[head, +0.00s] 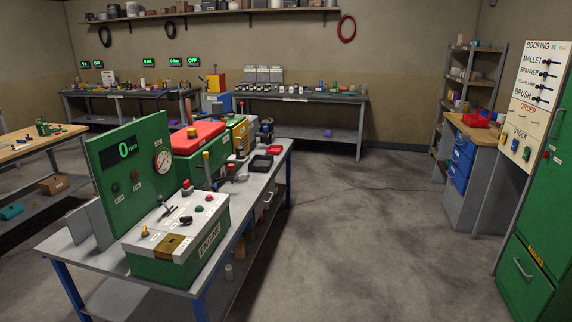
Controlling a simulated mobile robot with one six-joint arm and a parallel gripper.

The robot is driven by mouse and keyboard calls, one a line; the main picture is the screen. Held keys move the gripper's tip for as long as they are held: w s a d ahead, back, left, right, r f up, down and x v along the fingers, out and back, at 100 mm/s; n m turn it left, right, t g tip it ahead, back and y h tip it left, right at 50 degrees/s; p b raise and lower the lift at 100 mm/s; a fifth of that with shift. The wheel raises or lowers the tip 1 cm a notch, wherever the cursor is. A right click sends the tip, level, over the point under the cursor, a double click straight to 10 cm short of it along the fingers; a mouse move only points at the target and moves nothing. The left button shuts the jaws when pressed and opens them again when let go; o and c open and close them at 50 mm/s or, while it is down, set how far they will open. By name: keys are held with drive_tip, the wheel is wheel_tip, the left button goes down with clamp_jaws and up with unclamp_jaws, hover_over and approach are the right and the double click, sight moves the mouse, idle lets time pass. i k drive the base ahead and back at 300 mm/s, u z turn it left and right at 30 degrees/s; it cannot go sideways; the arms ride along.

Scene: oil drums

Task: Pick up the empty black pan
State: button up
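A small square black pan (261,164) sits on the grey workbench (238,212) near its right edge, toward the far end. Its inside looks dark, with nothing visible in it at this size. Just behind it is a second small square pan (275,150), black-rimmed and reddish inside; what the red is I cannot tell. My gripper is not in view.
The green engine box (175,252) and green rpm panel (131,163) stand on the bench's near end. A red-topped unit (198,137) is behind. Open concrete floor (365,225) lies right of the bench, up to the green cabinet (540,230) and blue drawers (461,160).

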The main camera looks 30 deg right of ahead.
sight(259, 163)
drive_tip(key=z, duration=0.65)
drive_tip(key=k, duration=1)
drive_tip(key=u, duration=0.05)
drive_tip(key=i, duration=0.95)
